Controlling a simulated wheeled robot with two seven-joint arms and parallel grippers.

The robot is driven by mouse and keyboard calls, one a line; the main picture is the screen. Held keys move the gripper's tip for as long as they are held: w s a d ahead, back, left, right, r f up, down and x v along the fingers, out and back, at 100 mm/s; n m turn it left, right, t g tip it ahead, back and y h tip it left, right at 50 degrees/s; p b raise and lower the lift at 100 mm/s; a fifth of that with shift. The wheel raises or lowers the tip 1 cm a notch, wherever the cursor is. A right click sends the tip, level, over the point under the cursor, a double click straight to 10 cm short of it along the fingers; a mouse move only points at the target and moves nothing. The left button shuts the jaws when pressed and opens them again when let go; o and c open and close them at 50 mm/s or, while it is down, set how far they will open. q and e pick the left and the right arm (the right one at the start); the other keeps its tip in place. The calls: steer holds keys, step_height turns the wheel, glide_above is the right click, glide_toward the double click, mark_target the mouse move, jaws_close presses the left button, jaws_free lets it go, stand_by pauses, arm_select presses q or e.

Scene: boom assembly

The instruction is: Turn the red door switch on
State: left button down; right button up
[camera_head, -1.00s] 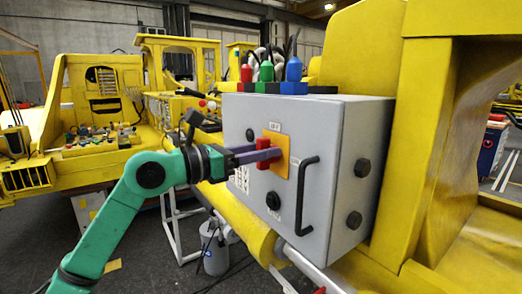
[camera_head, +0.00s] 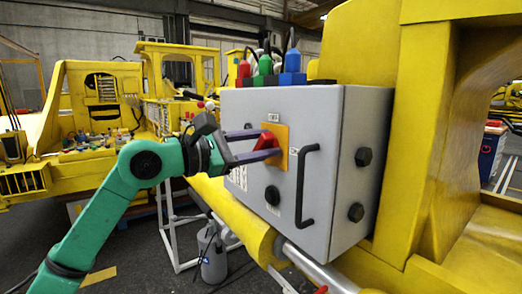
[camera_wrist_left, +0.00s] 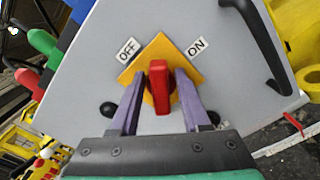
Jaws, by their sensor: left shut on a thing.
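The red door switch (camera_head: 267,141) sits on a yellow-orange plate (camera_head: 283,134) on the front of a grey box (camera_head: 318,108). My left gripper (camera_head: 259,144) is rolled, with its two purple fingers on either side of the switch and shut on it. In the left wrist view the red switch (camera_wrist_left: 160,86) stands between the fingers. Its handle points at the plate's corner between the OFF label (camera_wrist_left: 128,50) and the ON label (camera_wrist_left: 196,47). The fingers hide part of the plate. My right gripper is out of view.
A black door handle (camera_head: 301,187) is right of the switch, with a black knob (camera_head: 272,195) below it. Red, green and blue connectors (camera_head: 264,65) stand on top of the box. Yellow machine parts (camera_head: 428,130) flank the box on the right.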

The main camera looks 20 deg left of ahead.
arm_select(q)
steer(key=m, duration=0.1)
steer(key=m+b, duration=0.1)
steer(key=m, duration=0.1)
steer(key=m+b, duration=0.1)
steer(key=m, duration=0.1)
steer(key=shift+s+d+f, duration=0.1)
steer(key=shift+s+f, duration=0.05)
steer(key=shift+f, duration=0.2)
steer(key=shift+f+m+b, duration=0.2)
steer(key=shift+m+b, duration=0.5)
steer(key=shift+m, duration=1.7)
steer(key=c, duration=0.7)
jaws_free()
